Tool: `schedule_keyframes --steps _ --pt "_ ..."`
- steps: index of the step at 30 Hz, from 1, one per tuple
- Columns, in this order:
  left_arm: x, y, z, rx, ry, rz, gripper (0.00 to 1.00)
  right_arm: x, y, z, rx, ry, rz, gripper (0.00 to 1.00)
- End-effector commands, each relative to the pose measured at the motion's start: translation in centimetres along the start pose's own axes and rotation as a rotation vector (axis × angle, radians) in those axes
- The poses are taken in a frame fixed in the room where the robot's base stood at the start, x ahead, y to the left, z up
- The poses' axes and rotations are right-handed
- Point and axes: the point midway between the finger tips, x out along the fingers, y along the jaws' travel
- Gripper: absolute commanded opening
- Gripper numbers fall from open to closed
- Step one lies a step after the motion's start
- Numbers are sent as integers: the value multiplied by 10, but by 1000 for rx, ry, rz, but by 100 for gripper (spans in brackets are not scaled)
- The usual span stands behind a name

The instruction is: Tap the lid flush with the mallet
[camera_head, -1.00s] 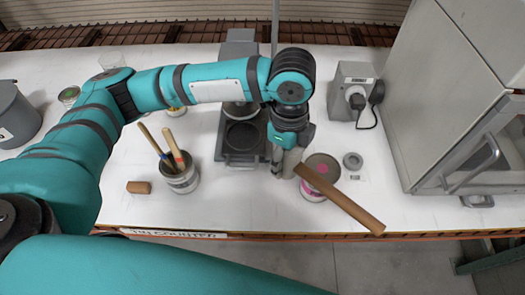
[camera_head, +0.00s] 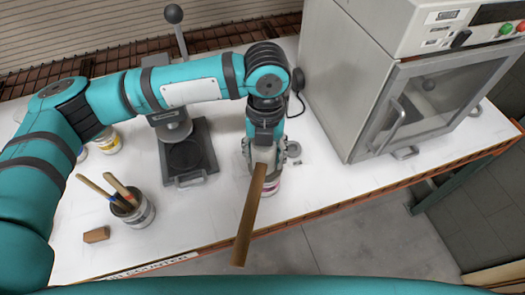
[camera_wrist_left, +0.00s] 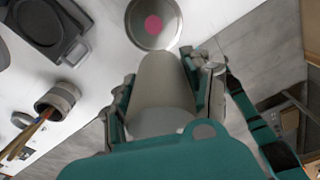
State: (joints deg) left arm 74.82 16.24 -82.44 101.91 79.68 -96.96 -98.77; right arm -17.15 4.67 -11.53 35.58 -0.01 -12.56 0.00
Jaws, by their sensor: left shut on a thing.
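My left gripper (camera_head: 262,155) is shut on the mallet, whose long brown wooden bar (camera_head: 250,220) slants toward the table's front edge in the head view. In the left wrist view a pale grey cylinder (camera_wrist_left: 163,85) sits between the fingers. The can (camera_head: 271,187) with a pink label is just below and beside the gripper, mostly hidden by gripper and bar. Its round grey lid (camera_wrist_left: 170,35) with a pink spot shows at the top of the left wrist view, beyond the cylinder. I cannot tell whether the lid is flush or touched. My right gripper is not in view.
A press-like stand (camera_head: 184,165) and a pot of brushes (camera_head: 133,212) stand left of the gripper. A brown block (camera_head: 96,235) lies at the front left. A large grey cabinet oven (camera_head: 350,90) stands to the right.

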Motion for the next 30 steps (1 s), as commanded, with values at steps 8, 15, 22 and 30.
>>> schedule_keyframes --steps 8,15,22,30 --pt "-3 0 0 -2 2 -3 5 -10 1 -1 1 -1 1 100" --pt "22 0 2 -3 2 -3 5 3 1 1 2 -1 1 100" --pt "42 0 3 -3 1 -3 5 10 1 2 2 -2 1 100" --pt "44 0 3 -2 0 -3 5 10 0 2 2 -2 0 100"
